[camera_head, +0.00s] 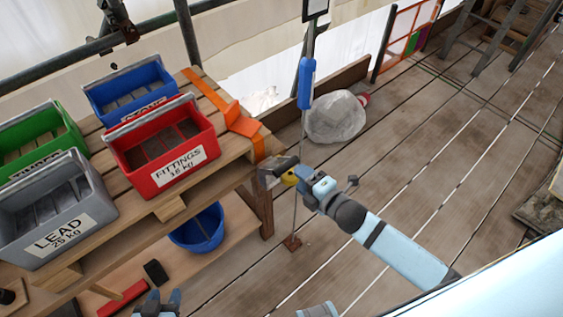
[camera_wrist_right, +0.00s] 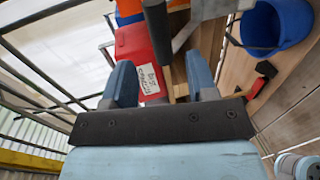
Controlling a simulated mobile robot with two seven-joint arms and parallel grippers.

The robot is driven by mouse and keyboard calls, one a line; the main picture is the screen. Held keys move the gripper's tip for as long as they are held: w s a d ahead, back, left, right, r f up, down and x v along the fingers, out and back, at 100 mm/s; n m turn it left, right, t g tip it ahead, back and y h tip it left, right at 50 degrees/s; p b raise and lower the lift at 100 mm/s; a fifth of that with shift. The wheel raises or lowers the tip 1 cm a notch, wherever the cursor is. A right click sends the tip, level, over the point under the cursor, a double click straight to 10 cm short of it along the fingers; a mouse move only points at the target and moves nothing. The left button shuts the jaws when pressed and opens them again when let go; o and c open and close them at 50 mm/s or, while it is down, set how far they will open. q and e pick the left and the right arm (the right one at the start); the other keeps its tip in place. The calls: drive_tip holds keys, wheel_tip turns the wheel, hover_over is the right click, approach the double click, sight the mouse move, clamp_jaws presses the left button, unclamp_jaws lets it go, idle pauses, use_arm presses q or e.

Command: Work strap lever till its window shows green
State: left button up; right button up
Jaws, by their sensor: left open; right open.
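An orange strap (camera_head: 258,147) runs over the wooden pallet and down its near-right edge. A dark grey lever part (camera_head: 279,168) sticks out at that edge, with a yellow piece beside my right gripper (camera_head: 296,178). The right gripper is open at the lever's end. In the right wrist view a black-gripped lever (camera_wrist_right: 157,35) reaches down between the two open blue fingers (camera_wrist_right: 160,85); I cannot tell whether they touch it. The lever's window and its colour cannot be made out. My left gripper (camera_head: 158,304) is open and empty at the bottom edge of the head view.
Red (camera_head: 165,150), blue (camera_head: 130,90), green (camera_head: 38,143) and grey LEAD (camera_head: 50,215) crates stand on the pallet. A blue bucket (camera_head: 198,230) is below its edge. A thin pole with a blue grip (camera_head: 306,84) rises behind my right gripper. Floorboards to the right are mostly clear.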

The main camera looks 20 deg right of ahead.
sight(286, 166)
drive_tip(key=x, duration=0.9)
drive_tip(key=shift+w, duration=0.1)
drive_tip(key=shift+f, duration=0.1)
clamp_jaws()
